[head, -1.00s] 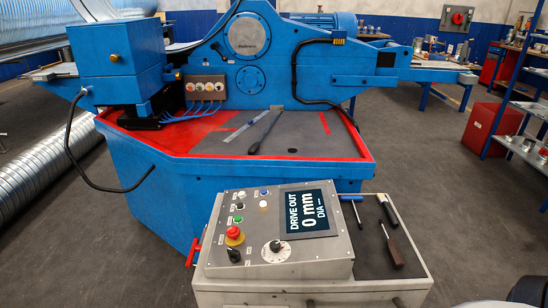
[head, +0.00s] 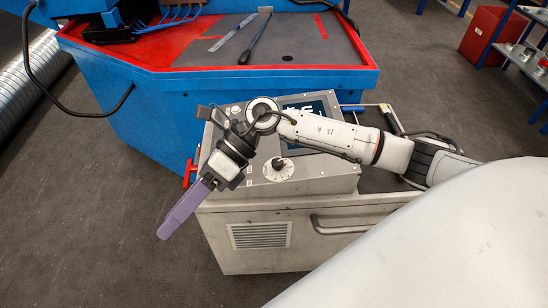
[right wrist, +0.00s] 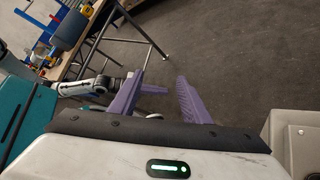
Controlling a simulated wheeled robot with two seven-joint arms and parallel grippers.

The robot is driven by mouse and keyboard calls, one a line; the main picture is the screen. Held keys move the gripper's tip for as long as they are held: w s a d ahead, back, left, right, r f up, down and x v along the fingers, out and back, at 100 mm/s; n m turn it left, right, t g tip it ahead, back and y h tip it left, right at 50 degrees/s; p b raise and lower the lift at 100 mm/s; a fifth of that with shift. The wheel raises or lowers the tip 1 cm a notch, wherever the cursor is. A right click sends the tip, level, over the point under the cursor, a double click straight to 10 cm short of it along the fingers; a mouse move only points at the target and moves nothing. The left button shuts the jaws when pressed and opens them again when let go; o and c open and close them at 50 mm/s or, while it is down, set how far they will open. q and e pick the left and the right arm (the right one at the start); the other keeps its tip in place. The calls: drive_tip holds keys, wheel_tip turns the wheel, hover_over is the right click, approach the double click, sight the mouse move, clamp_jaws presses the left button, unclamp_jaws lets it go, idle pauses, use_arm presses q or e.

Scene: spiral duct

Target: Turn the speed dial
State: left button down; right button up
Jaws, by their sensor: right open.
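The speed dial (head: 282,164), a black knob on a round white scale, sits on the sloped grey control panel (head: 325,178) in the head view. My right arm crosses over the panel from the right and hides most of its buttons and part of the screen (head: 318,103). My right gripper (head: 180,211) is left of the dial and apart from it, pointing down and left beyond the panel's edge. In the right wrist view its purple fingers (right wrist: 161,88) are spread with nothing held. Behind them, a pale arm link and a small purple piece show, perhaps my left gripper; its jaws are unclear.
The grey cabinet (head: 300,213) under the panel has a handle and a vent. A red handle (head: 188,174) sticks out at its left. The blue machine (head: 160,118) with a red-edged table stands behind. Floor left of the cabinet is clear.

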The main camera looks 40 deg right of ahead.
drive_tip(key=w+d+f+n+h, duration=0.1)
drive_tip(key=w+d+h, duration=0.1)
drive_tip(key=d+h, duration=0.35)
drive_tip(key=w+d+f+n+h, duration=0.1)
drive_tip(key=w+d+n+h, duration=0.15)
drive_tip(key=d, duration=0.55)
wheel_tip(320, 180, up, 2)
drive_tip(key=t+h, duration=0.2)
drive_tip(key=h, duration=0.3)
hover_over(278, 162)
drive_tip(key=shift+m+y, duration=0.3)
drive_tip(key=shift+m, duration=0.05)
wheel_tip(278, 162, down, 9)
drive_tip(key=c, duration=1)
